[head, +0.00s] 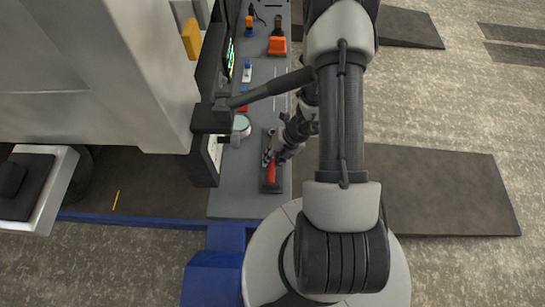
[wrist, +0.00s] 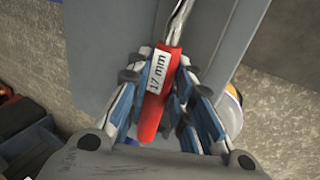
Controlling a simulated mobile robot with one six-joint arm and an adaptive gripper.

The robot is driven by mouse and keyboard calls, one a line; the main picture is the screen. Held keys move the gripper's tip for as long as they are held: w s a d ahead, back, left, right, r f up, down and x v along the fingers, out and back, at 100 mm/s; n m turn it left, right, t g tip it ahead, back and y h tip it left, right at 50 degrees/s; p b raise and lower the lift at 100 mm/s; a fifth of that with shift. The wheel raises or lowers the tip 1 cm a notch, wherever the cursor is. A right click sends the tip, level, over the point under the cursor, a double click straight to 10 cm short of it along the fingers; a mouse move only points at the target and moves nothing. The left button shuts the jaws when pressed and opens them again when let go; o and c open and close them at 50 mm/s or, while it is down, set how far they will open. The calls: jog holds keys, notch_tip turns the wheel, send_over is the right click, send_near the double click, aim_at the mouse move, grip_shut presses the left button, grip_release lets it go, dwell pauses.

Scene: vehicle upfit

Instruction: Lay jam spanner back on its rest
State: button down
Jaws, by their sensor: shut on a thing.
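The jam spanner has a red handle with a white "17 mm" label (wrist: 158,85) and a bright metal shaft that runs out of the top of the wrist view. My gripper (wrist: 160,72) is shut on the red handle, with a finger on each side. In the head view the red handle of the spanner (head: 271,170) shows below my gripper (head: 276,156), over a dark rest (head: 271,187) on the grey bench. I cannot tell whether the spanner touches the rest. Its far end is partly hidden by my gripper in the head view.
The grey bench (head: 232,203) also bears a round greenish-white item (head: 241,123), an orange-based item (head: 277,46) and small red and blue items further back. A dark screen and panel stand along its left side. The bench's front left corner is bare.

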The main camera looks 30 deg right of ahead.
jog(key=shift+f, duration=0.1)
jog(key=c, duration=1.3)
grip_release()
jog(key=shift+c, duration=0.2)
jog(key=p+v, duration=0.7)
jog(key=v, duration=0.1)
jog(key=shift+p, duration=0.35)
